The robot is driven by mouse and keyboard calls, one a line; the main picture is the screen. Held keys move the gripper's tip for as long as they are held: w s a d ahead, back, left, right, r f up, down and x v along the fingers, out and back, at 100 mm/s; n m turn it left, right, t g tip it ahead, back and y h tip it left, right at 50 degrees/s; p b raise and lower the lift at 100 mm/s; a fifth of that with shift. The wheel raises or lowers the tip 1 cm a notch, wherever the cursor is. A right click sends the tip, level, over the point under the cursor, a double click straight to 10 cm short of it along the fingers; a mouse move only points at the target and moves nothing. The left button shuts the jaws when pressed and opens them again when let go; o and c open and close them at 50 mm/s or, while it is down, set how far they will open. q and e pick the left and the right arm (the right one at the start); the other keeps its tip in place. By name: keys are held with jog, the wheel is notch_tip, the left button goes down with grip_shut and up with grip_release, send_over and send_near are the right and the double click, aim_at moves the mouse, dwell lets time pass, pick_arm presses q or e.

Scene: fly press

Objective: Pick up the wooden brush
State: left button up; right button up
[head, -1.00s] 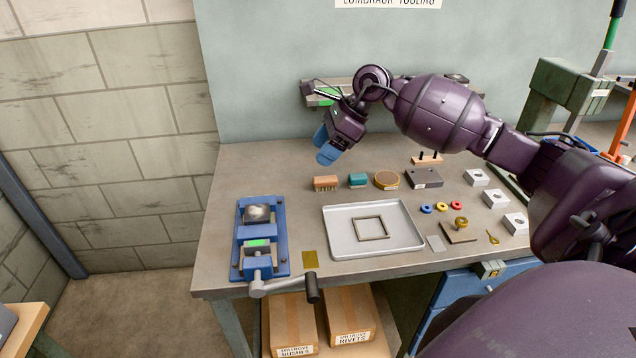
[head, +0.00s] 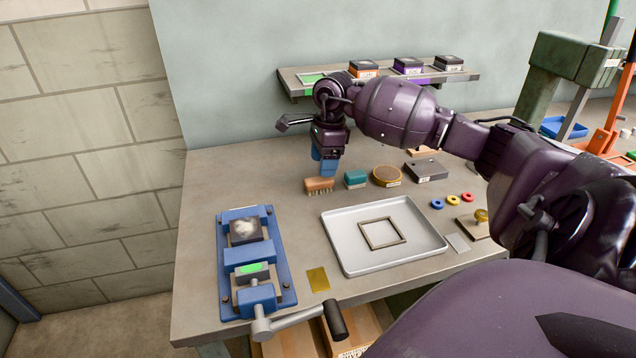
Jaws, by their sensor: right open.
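The wooden brush (head: 319,186) lies on the bench behind the grey tray, its brown wooden back up and pale bristles below. My right gripper (head: 325,171) points down just above and behind the brush, with its blue fingers close to it. The gripper is open and nothing shows between its fingers. The fingers overlap the brush's upper edge in the picture, so I cannot tell whether they touch it. My left gripper is not in view.
Right of the brush stand a teal block (head: 355,179), a round brown tin (head: 387,176) and a dark grey block (head: 426,171). A grey tray (head: 345,255) with a square frame (head: 382,232) lies in front. A blue vise (head: 253,258) is at left. A shelf (head: 300,88) hangs behind.

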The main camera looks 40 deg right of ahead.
aim_at(319, 179)
jog(key=shift+w+a+f, duration=0.1)
jog(key=shift+a+f, duration=0.1)
jog(key=shift+f, duration=0.7)
jog(key=shift+w+a+f, duration=0.1)
jog(key=shift+a+f, duration=0.05)
jog(key=shift+f, duration=0.8)
jog(key=shift+a+f, duration=0.2)
jog(key=shift+f, duration=0.7)
jog(key=shift+c, duration=0.4)
jog(key=c, duration=0.9)
